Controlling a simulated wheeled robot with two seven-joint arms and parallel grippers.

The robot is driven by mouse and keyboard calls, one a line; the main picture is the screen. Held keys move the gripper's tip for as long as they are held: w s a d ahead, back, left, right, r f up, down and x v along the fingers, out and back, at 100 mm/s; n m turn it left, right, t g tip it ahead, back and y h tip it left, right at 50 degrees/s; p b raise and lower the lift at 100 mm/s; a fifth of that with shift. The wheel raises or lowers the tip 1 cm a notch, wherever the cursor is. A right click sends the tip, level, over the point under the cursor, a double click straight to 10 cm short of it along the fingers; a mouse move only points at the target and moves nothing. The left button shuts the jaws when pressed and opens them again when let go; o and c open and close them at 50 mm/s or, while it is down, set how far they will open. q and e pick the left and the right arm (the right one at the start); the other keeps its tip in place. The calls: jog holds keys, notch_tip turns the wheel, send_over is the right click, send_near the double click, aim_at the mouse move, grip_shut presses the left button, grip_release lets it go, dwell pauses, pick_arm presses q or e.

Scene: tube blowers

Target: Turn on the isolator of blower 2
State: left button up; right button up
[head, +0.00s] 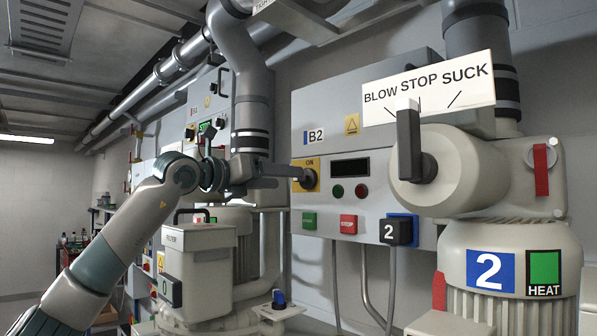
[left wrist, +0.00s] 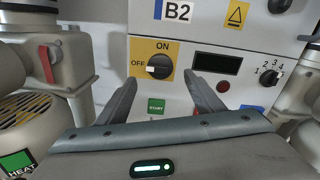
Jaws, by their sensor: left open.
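The isolator of blower 2 is a dark rotary knob (left wrist: 158,67) on a yellow plate, marked OFF at left and ON at top, on the grey panel labelled B2 (head: 316,136). In the left wrist view its white mark points left, towards OFF. In the head view the knob (head: 308,179) is partly covered by my left gripper (head: 296,171), whose fingers reach towards it from the left. In the left wrist view the gripper (left wrist: 161,80) is open and empty, with its fingertips below the knob on either side. Whether they touch the panel I cannot tell. My right gripper is out of view.
Below the knob are a green START button (head: 309,221) and a red STOP button (head: 348,224). A dark display (head: 350,168) and a selector (head: 397,232) sit right of it. Blower 2's big BLOW/STOP/SUCK lever (head: 410,145) juts out at right. A filter housing (head: 197,250) stands below my left arm.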

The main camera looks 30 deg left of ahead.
aim_at(298, 179)
pick_arm(q)
jog(key=p+x, duration=0.2)
jog(key=x, duration=0.4)
jog(key=shift+w+p, duration=0.2)
jog(key=shift+p, duration=0.1)
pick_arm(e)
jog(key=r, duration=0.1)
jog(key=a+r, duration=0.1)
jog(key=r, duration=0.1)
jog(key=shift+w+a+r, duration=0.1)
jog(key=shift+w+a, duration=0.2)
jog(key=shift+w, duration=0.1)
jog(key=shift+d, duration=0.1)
pick_arm(q)
jog(key=c, duration=1)
jog(key=shift+c, duration=0.2)
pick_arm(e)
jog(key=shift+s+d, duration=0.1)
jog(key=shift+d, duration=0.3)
